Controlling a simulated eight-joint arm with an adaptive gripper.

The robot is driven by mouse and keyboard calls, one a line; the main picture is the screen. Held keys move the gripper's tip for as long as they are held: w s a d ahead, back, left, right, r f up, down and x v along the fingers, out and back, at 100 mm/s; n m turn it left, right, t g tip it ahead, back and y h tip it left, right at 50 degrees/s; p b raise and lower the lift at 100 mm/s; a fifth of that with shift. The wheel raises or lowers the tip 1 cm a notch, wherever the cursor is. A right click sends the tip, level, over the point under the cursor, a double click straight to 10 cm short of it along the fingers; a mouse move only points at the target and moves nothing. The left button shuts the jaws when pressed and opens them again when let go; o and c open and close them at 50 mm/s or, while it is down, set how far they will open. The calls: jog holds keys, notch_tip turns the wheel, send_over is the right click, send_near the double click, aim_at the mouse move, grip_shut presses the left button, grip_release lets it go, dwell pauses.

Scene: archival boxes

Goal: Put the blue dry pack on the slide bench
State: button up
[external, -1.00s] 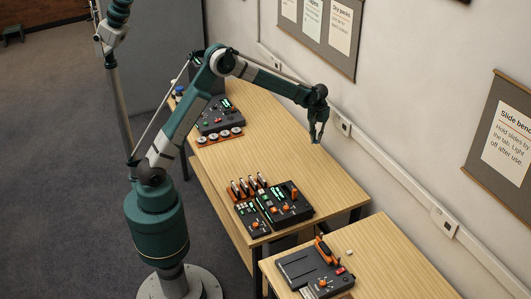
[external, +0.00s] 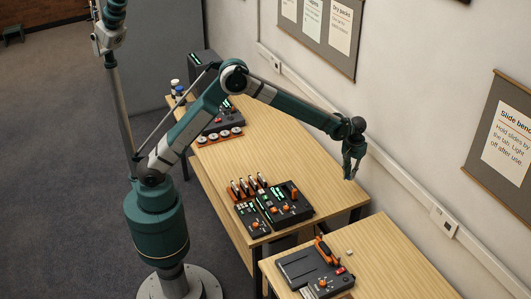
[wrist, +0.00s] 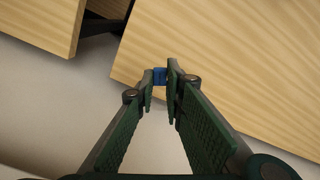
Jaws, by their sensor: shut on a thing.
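The blue dry pack (wrist: 159,76) is a small blue block between my fingertips in the wrist view. My gripper (wrist: 160,78) is shut on it. In the external view my gripper (external: 350,176) points down and hangs in the air by the wall, above the right end of the long table. The pack is hard to make out there. The slide bench appears to be the nearer wooden table (external: 395,262) at the lower right, near the "Slide bench" sign (external: 505,140). My gripper is up and back from it.
A dark device with an orange handle (external: 314,268) stands on the nearer table, with a small pale block (external: 349,253) beside it. Dark control boxes (external: 285,203) stand on the long table (external: 262,140). A narrow gap separates the tables. The nearer table's right part is clear.

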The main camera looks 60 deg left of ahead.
jog(key=s+d+m, duration=0.1)
jog(key=s+d, duration=0.3)
jog(key=d, duration=0.9)
jog(key=s+d+m, duration=0.2)
jog(key=s+d, duration=0.3)
jog(key=d, duration=0.8)
jog(key=m, duration=0.2)
send_over(361, 273)
jog(key=shift+s, duration=0.15)
jog(key=shift+f, duration=3.15)
jog(key=shift+f+b, duration=0.4)
jog(key=shift+f, duration=1.5)
jog(key=shift+f, duration=0.1)
